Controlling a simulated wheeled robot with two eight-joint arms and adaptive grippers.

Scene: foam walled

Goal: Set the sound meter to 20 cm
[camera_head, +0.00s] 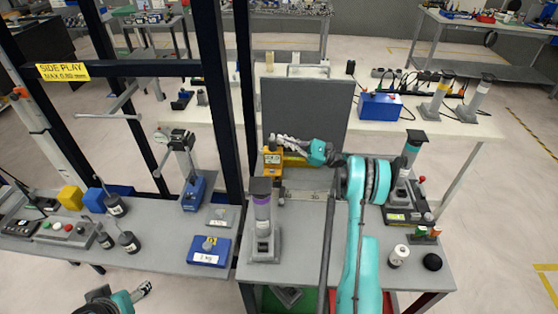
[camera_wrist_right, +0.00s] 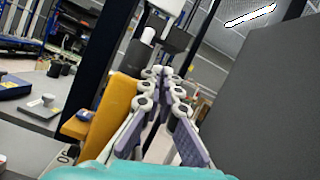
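An orange-yellow device with a small display, apparently the sound meter (camera_head: 272,159), stands on the right-hand bench in front of the grey foam panel (camera_head: 305,112). It also shows as an orange block in the right wrist view (camera_wrist_right: 114,103), left of the fingers. My right gripper (camera_head: 272,141) reaches leftward above and beside it. In the wrist view its fingertips (camera_wrist_right: 163,73) lie close together with nothing seen between them. A pale scale strip (camera_head: 305,196) runs along the bench; its numbers are unreadable. My left gripper (camera_head: 143,291) is low at the left, below the bench, small and unclear.
A grey post with a purple top (camera_head: 262,211) stands in front of the meter. A dark frame post (camera_head: 212,75) rises to the left. A blue 1 kg block (camera_head: 208,251) lies on the left bench. A white-capped jar (camera_head: 399,256) stands at front right.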

